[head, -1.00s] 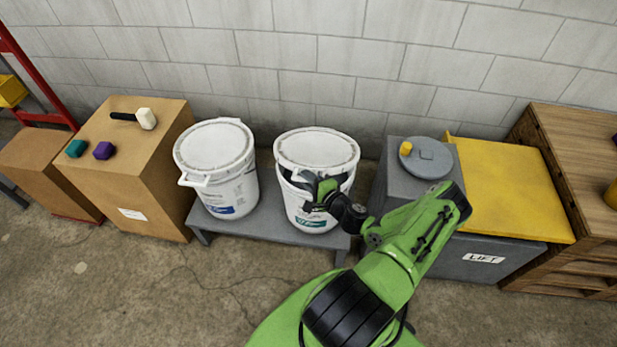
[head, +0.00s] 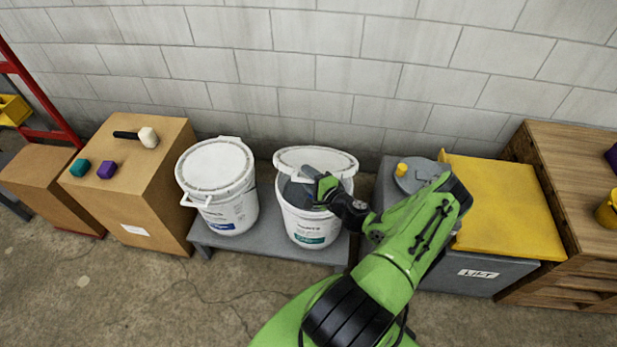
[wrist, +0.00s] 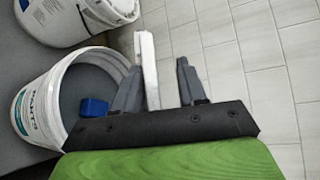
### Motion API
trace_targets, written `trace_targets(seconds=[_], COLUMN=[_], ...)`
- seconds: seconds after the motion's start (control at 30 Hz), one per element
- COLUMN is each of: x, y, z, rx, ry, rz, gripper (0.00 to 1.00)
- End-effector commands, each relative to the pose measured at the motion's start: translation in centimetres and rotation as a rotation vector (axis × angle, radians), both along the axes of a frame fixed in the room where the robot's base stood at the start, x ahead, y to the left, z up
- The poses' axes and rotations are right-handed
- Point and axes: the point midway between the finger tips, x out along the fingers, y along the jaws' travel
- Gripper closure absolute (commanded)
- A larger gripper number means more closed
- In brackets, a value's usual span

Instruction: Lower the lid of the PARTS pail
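The PARTS pail (head: 308,226) is white and stands on a low grey bench; its lettering shows in the wrist view (wrist: 27,112). Its white lid (head: 316,158) is raised at the front, leaving a dark gap above the rim. My gripper (head: 318,187) is at the front of this gap. In the wrist view, the lid (wrist: 148,65) appears edge-on between the two fingers of my gripper (wrist: 158,88). The fingers are apart, with a clear gap between the lid and the right finger. I cannot tell whether the left finger touches it. A blue block (wrist: 94,107) lies inside the pail.
A second white pail (head: 232,212) with its lid on stands to the left on the grey bench (head: 265,250). A grey bin (head: 487,275) marked LIFT, with a yellow lid (head: 510,207), stands right. A cardboard box (head: 150,205) is at left; a block wall is close behind.

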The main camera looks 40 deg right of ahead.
Motion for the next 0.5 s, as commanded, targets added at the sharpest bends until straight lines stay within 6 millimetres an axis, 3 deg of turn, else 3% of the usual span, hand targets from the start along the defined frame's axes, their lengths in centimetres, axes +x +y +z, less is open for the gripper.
trace_targets(seconds=[0.13, 0.23, 0.5], x=[-0.2, -1.4, -8.7], y=[0.0, 0.1, 0.8], z=[0.0, 0.3, 2.0], rx=[0.001, 0.003, 0.005], ry=[0.0, 0.001, 0.002], rz=[0.0, -0.002, -0.007], gripper=[0.6, 0.6, 0.6])
